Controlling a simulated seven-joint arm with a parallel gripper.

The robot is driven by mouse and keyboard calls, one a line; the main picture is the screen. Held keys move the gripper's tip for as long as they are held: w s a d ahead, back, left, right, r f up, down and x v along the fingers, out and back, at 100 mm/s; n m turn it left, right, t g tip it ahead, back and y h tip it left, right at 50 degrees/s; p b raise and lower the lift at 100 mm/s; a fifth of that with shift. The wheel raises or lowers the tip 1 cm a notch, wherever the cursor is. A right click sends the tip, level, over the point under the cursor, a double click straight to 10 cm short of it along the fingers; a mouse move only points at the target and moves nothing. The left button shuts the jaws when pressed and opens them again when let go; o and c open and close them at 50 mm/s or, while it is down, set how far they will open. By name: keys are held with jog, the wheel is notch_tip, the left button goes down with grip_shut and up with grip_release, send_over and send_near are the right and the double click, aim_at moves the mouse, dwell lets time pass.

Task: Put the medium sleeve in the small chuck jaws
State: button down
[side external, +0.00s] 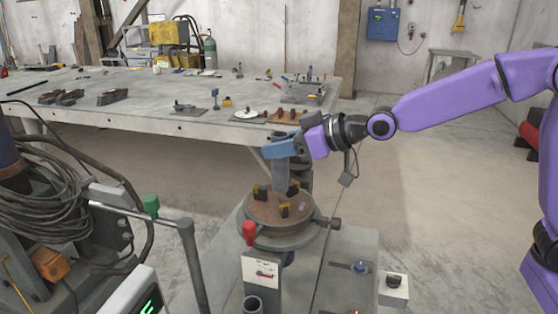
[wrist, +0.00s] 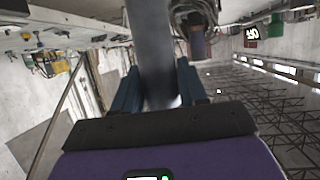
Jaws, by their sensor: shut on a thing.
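A grey cylindrical sleeve (side external: 281,178) hangs upright below my gripper (side external: 284,147) in the side view, above the round brown chuck plate. The small chuck jaws are dark blocks with yellowish tops on that plate, with one at the left (side external: 260,192), one at the front (side external: 284,210) and one at the back right (side external: 294,187). The sleeve's lower end appears near the back of the plate, between jaws; I cannot tell whether it touches. In the wrist view the sleeve (wrist: 152,50) is between the blue fingers of my gripper (wrist: 158,88), which is shut on it.
The positioner's turntable (side external: 280,235) stands on a grey base. A red-topped handle (side external: 249,232) and a green-topped post (side external: 150,206) stand at its left. A long workbench (side external: 130,110) with tools and parts is behind. Coiled cables (side external: 40,185) hang at the far left.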

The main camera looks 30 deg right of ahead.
aim_at(279, 161)
jog(key=shift+w+f, duration=0.2)
jog(key=shift+w, duration=0.05)
jog(key=shift+a+f, duration=0.1)
jog(key=shift+f, duration=1.45)
jog(key=shift+f, duration=0.15)
jog(key=c, duration=0.6)
grip_release()
jog(key=shift+f, duration=0.1)
